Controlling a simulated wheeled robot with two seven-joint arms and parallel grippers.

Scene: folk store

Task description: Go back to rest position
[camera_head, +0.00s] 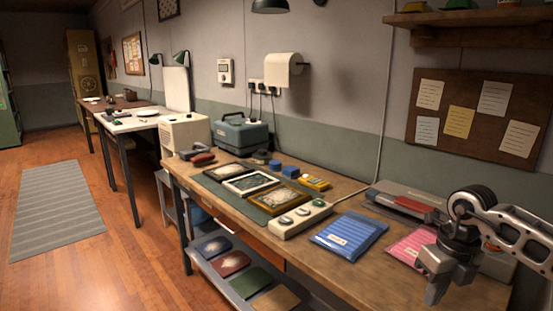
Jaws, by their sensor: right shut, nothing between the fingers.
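My right gripper (443,279) is at the lower right, above the right end of the wooden workbench (375,275). It points down, is shut and holds nothing. My right arm comes in from the right edge. A pink packet (408,246) lies on the bench just left of the gripper and is partly hidden by it. A blue packet (350,235) lies flat further left. My left gripper does not show.
A grey and red device (405,203) stands behind the packets. The floor (130,240) at left is clear around a striped rug (57,210).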

